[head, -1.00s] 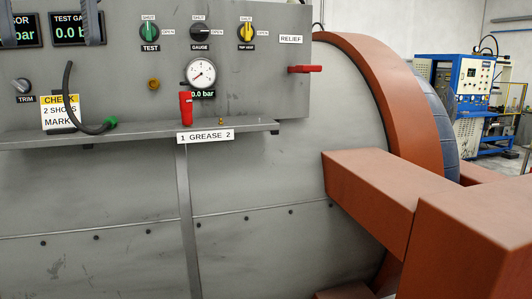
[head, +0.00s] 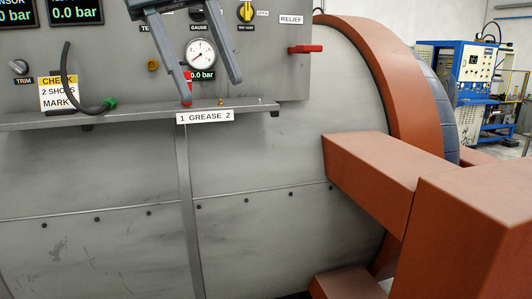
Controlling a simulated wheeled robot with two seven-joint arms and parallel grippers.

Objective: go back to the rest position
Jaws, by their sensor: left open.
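My left gripper (head: 212,87) hangs into the top of the head view in front of the grey panel, fingers pointing down and spread apart. The round gauge (head: 200,54) shows between the fingers. The gripper body hides the green and black knobs. My right gripper is not in view.
A shelf (head: 140,119) with a "1 GREASE 2" label runs below the panel. A black hose (head: 67,82) with a green end hangs at left. A red relief lever (head: 306,49) sticks out at right. Large red-brown beams (head: 375,170) fill the lower right.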

